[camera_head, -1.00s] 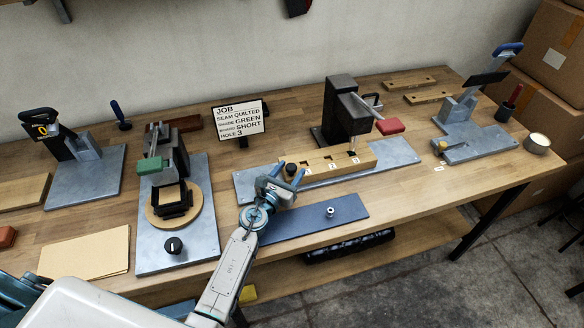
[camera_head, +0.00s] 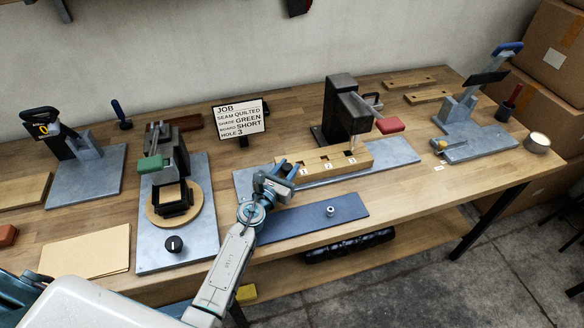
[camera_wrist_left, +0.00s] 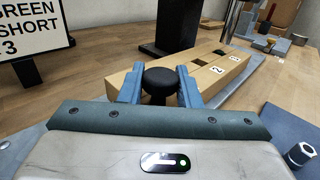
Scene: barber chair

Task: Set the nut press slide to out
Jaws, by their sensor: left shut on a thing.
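My left gripper (camera_head: 272,182) is shut on a round black knob (camera_wrist_left: 160,80) at the left end of a long wooden block (camera_head: 330,162) marked 1, 2 and 3. In the left wrist view, one blue finger is on each side of the knob. The block lies on the grey plate of the middle press (camera_head: 345,110), which has a red-ended lever (camera_head: 390,124). The right press (camera_head: 468,108) has a blue handle and a small yellow part (camera_head: 440,145) on its base. No label shows which is the nut press. My right gripper is not in view.
A blue plate with a metal stud (camera_head: 330,211) lies in front of the block. A job sign (camera_head: 239,119) stands behind. A press with a green handle (camera_head: 152,164) is left of my gripper. A tin (camera_head: 537,143) stands at the right table edge.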

